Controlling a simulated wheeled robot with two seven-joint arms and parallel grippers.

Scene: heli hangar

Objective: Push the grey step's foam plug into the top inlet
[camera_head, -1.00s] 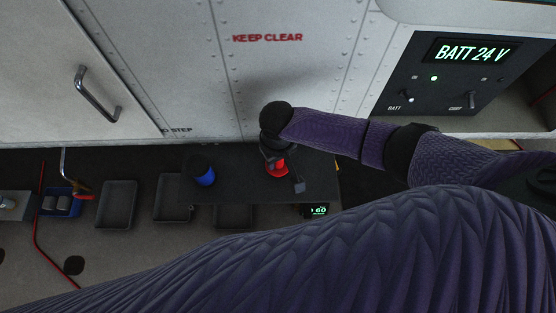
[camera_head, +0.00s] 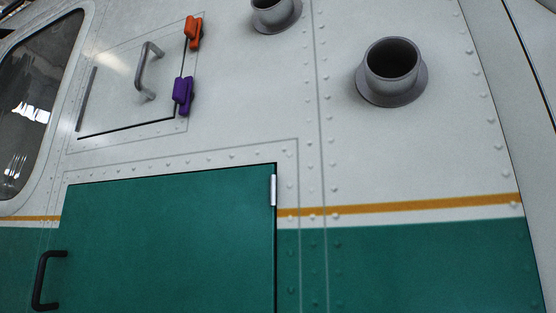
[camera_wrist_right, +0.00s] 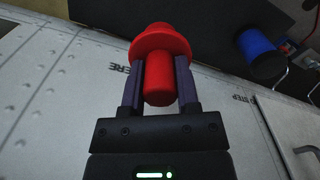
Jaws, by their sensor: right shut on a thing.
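In the right wrist view my right gripper (camera_wrist_right: 159,87) is shut on a red plug (camera_wrist_right: 160,45) with a wide round flange. The plug's narrower red end sits between the two fingers. In the head view two round grey inlets stick out of the white panel: one (camera_head: 392,68) at the upper right, dark and open inside, and another (camera_head: 274,14) cut by the top edge. Neither gripper is in the head view. My left gripper does not show in any view.
The head view shows a green door (camera_head: 170,240), a small hatch handle (camera_head: 149,70), and orange (camera_head: 193,32) and purple (camera_head: 183,95) latches. In the right wrist view a blue plug-like thing (camera_wrist_right: 259,48) stands on a dark surface (camera_wrist_right: 215,25).

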